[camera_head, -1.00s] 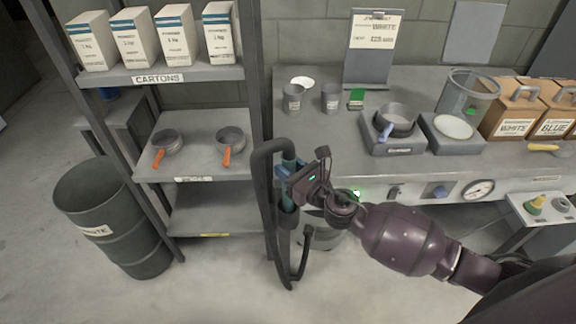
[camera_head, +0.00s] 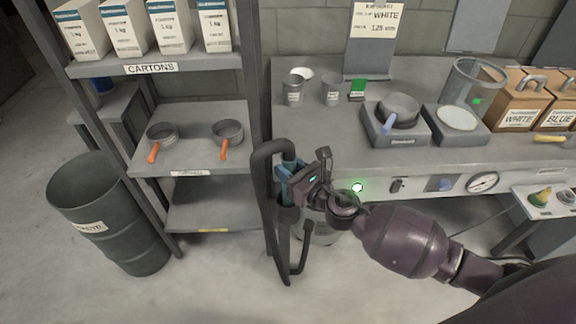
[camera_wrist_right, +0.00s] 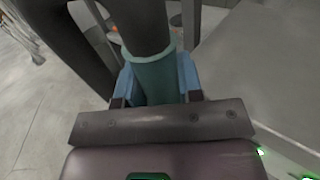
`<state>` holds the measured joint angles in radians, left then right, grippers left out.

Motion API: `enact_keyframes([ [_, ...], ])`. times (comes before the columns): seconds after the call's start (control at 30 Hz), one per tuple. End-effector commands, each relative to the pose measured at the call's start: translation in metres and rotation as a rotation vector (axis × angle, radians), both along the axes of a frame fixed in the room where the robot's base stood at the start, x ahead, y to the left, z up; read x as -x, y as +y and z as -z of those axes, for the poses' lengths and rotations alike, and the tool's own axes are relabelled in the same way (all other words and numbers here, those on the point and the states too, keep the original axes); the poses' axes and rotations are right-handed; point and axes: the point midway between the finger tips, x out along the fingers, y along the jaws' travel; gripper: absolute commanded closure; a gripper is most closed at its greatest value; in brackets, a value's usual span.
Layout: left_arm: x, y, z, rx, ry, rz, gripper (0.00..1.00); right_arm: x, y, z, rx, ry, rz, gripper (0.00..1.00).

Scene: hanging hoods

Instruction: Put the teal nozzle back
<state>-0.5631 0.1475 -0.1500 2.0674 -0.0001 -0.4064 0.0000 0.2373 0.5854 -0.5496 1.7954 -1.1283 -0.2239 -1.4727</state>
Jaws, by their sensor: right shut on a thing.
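The teal nozzle (camera_head: 287,162) is upright in front of the shelf's right post, with a thick dark hose looping over its top and hanging down on its left. My right gripper (camera_head: 286,180) is shut on it. In the right wrist view the teal nozzle (camera_wrist_right: 157,78) sits between the blue fingers of my right gripper (camera_wrist_right: 158,82), with a pale teal ring around its upper part. A dark holder or hose end shows just below the nozzle; whether the nozzle sits in it is hidden by the gripper. My left gripper is not in view.
A shelf (camera_head: 190,150) with cartons and orange-handled pans stands left. A bench (camera_head: 300,130) with cups, scales and boxes stands behind my right arm. A dark drum (camera_head: 105,215) stands far left, and a grey bucket (camera_head: 322,232) is under the bench. The front floor is clear.

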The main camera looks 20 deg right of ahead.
Motion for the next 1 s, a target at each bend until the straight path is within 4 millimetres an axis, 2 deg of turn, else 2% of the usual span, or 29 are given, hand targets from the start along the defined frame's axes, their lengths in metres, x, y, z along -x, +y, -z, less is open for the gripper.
enact_keyframes([
  [0.03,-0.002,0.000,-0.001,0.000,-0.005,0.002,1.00,0.000,0.000,0.000,0.000,-0.001,0.000,0.63],
  [0.2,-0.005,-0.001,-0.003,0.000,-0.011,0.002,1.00,0.000,0.000,-0.001,-0.001,-0.002,0.000,0.37],
  [0.5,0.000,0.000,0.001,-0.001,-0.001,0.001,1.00,0.001,-0.001,0.000,0.000,0.001,0.000,0.36],
  [0.63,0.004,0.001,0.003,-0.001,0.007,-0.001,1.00,0.008,-0.004,0.000,0.000,0.000,0.000,0.36],
  [1.0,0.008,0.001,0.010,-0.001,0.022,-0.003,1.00,0.061,-0.028,0.002,-0.001,0.004,0.001,0.36],
])
